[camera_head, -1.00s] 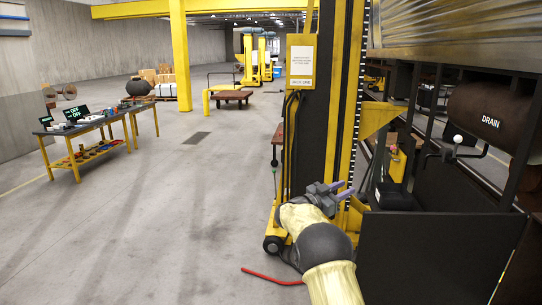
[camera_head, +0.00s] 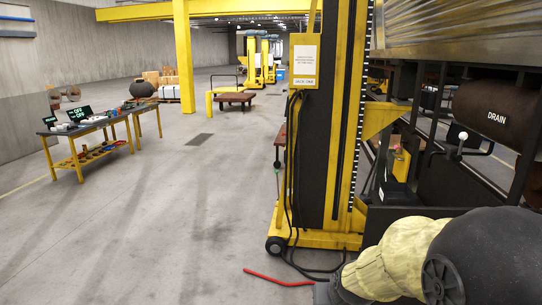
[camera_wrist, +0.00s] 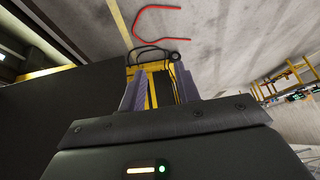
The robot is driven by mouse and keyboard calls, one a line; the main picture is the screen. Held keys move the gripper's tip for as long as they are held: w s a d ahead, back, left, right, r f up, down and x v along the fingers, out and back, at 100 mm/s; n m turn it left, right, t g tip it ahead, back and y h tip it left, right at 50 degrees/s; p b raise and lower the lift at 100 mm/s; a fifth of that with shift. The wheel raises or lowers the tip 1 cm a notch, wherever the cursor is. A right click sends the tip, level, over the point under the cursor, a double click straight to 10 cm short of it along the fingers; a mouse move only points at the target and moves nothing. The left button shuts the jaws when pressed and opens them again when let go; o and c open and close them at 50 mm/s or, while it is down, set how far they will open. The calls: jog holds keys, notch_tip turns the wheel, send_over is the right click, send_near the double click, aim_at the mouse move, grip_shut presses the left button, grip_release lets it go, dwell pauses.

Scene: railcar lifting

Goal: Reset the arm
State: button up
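My gripper (camera_wrist: 153,93) shows in the wrist view with its two purple-grey fingers apart and nothing between them. Beyond the fingers, the floor and the yellow base of the jack show in the distance. In the head view my arm is folded at the lower right, with its cream sleeve and dark joints in front of the railcar's lower side. The fingers are not visible in the head view.
A yellow lifting jack (camera_head: 318,130) stands close ahead, beside the railcar with its DRAIN tank (camera_head: 492,117). A red hose (camera_head: 277,278) lies on the floor. A workbench (camera_head: 75,135) stands at left. The floor between is clear.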

jog(key=s+d+f+g, duration=0.1)
jog(key=s+f+g, duration=0.2)
jog(key=s, duration=0.9)
jog(key=shift+s+f+g, duration=0.2)
jog(key=shift+s+g, duration=0.1)
jog(key=shift+w, duration=0.15)
